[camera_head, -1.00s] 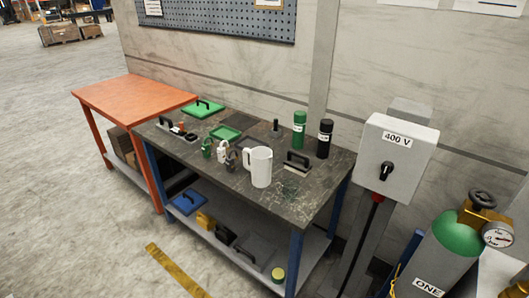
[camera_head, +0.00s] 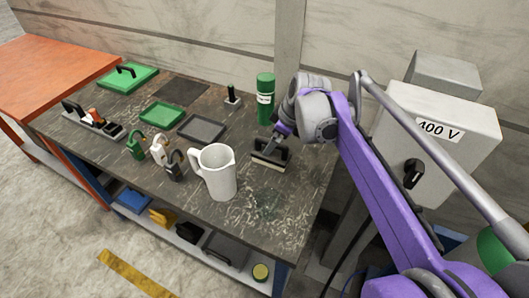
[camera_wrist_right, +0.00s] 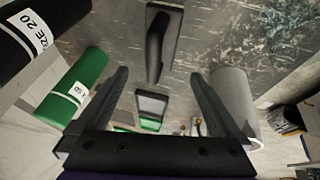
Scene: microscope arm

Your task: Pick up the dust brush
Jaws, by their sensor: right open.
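The dust brush (camera_head: 268,160), with a black arched handle and a pale lower edge, sits on the dark worktop to the right of the white jug. In the right wrist view the brush (camera_wrist_right: 160,42) lies just beyond the fingertips, roughly midway across the gap, its handle pointing along the view. My right gripper (camera_wrist_right: 158,74) is open and empty. In the head view the right gripper (camera_head: 279,138) is above and close to the brush, partly covering its handle. Whether they touch is not clear. My left gripper is not in view.
The white jug (camera_head: 217,173) stands left of the brush. A green bottle (camera_head: 265,98) stands behind it; a black bottle (camera_wrist_right: 38,35) shows in the wrist view. Several padlocks (camera_head: 158,150), trays (camera_head: 201,130) and a stamp-like tool (camera_head: 232,96) lie further left. The 400 V box (camera_head: 440,125) is at right.

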